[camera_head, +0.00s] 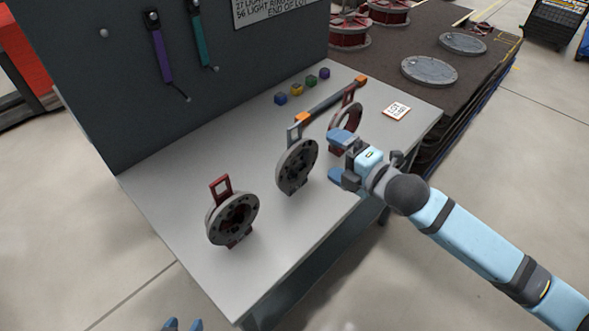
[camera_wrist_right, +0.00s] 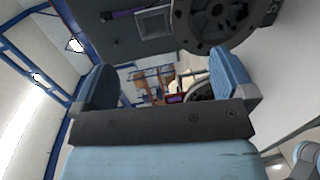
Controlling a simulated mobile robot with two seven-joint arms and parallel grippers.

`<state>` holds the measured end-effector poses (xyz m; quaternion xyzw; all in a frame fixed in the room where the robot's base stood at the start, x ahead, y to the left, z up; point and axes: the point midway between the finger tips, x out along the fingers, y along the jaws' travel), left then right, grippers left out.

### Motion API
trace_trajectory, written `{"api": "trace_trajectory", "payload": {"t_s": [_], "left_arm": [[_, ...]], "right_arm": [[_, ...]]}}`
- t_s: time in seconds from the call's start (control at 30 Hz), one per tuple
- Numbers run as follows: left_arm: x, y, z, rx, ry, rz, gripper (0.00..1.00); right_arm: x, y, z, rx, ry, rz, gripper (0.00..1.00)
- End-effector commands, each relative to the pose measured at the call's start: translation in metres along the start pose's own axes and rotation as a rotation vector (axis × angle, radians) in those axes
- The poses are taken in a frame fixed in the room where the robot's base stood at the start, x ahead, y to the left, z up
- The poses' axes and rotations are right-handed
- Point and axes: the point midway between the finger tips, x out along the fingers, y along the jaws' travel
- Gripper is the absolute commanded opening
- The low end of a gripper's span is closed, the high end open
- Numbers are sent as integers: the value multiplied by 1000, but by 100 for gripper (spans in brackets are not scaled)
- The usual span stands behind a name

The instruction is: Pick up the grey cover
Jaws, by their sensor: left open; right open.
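The grey cover (camera_head: 297,167), a dark grey disc with holes and a grey handle loop, stands upright in the middle of the table. My right gripper (camera_head: 339,158) is open and empty just to the right of it, apart from it. In the right wrist view the cover (camera_wrist_right: 215,22) fills the top right, beyond the open fingers (camera_wrist_right: 165,85), with its square handle left of it. My left gripper (camera_head: 183,325) is open at the bottom edge, with only its blue fingertips showing.
A grey disc with a red handle (camera_head: 232,219) stands front left on the table (camera_head: 170,190). A red ring (camera_head: 346,122) stands behind my right gripper. A bar with orange ends (camera_head: 335,100), several small coloured blocks (camera_head: 297,89) and a white card (camera_head: 397,110) lie behind. A grey panel (camera_head: 100,80) rises behind.

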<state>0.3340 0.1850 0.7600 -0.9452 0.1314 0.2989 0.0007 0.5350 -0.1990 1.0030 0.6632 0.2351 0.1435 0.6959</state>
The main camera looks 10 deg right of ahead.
Motion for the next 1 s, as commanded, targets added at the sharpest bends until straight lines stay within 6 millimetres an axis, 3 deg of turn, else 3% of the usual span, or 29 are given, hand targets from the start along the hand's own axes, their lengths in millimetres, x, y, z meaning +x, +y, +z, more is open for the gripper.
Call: {"api": "trace_trajectory", "payload": {"t_s": [0.2, 0.43, 0.7, 1.0], "left_arm": [[0, -3, 1, 8, -2, -3, 50], [-1, -7, 3, 19, -6, -4, 50], [-2, -5, 2, 17, -5, -4, 50], [-1, -3, 2, 11, -3, -3, 50]], "right_arm": [[39, 0, 0, 4, -1, 1, 100], [55, -1, -2, 6, 0, 0, 100], [94, -3, -5, 5, 0, 1, 100], [100, -4, -5, 3, 0, -1, 100]]}}
